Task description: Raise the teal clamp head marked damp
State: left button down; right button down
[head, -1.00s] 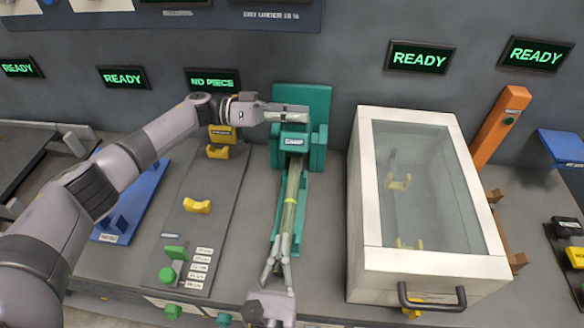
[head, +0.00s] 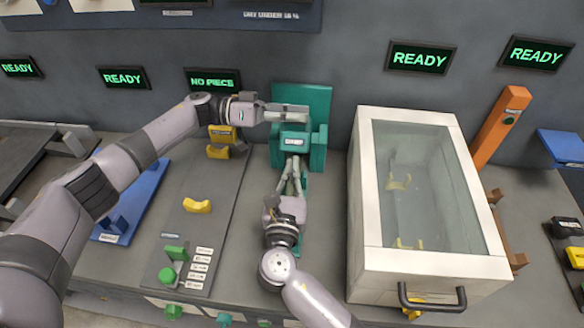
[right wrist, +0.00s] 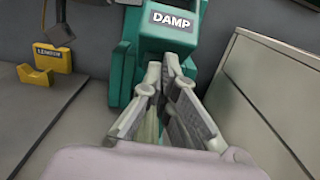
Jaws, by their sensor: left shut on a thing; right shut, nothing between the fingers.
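The teal clamp head marked DAMP (head: 294,134) stands before a teal back plate; its label is clearer in the right wrist view (right wrist: 168,38). My left gripper (head: 300,112) reaches in from the left and is shut at the top of the clamp head; its exact hold is hard to see. My right gripper (head: 293,162) is shut and empty, with its fingertips just below the label, close to the head's front. It fills the middle of the right wrist view (right wrist: 166,65). Whether these tips touch the head I cannot tell. My right arm hides most of the trough in front.
A clear-topped white box (head: 357,200) with a dark handle stands close on the right. A grey board with yellow cradles (head: 197,205) and a green lever is on the left. A blue fixture (head: 140,205) lies beyond it. A NO PIECE sign (head: 212,81) hangs behind.

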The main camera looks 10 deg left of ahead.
jog(key=shift+w, duration=0.2)
jog(key=shift+w+r, duration=0.4)
jog(key=shift+r, duration=0.3)
pick_arm(q)
jog(key=shift+d, duration=0.15)
pick_arm(e)
jog(key=shift+w+d+r, duration=0.1)
pick_arm(q)
jog(key=c, duration=2)
grip_release()
jog(key=shift+s+f, duration=0.1)
pick_arm(e)
jog(key=shift+r, duration=0.1)
pick_arm(q)
jog(key=o, duration=0.3)
jog(key=shift+o, duration=0.2)
